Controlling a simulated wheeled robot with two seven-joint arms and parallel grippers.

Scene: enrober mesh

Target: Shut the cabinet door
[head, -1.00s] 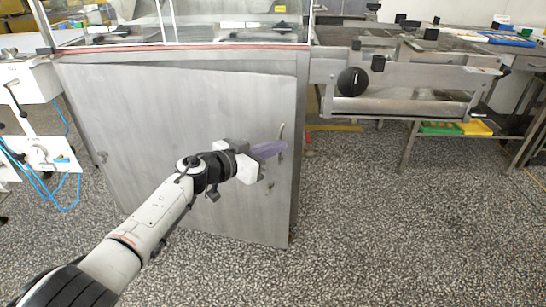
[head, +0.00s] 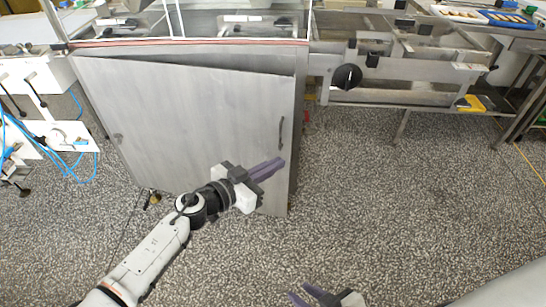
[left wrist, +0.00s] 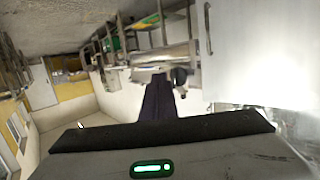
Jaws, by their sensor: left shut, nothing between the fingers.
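The grey metal cabinet door (head: 200,120) stands ajar in the head view; a dark wedge-shaped gap shows along its top, under the cabinet's upper frame. Its curved dark handle (head: 282,133) is near the right edge. My left gripper (head: 280,164) is shut and empty, its purple fingers in front of the door's lower right, below the handle. I cannot tell whether they touch the door. In the left wrist view the fingers (left wrist: 158,100) are together, with the pale door (left wrist: 265,50) and handle (left wrist: 209,28) to their right. My right gripper (head: 307,295) is open and empty at the bottom edge.
A metal conveyor frame with a black knob (head: 347,77) juts out right of the cabinet. White equipment (head: 50,135) with blue hoses stands at the left. The speckled floor in front is clear.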

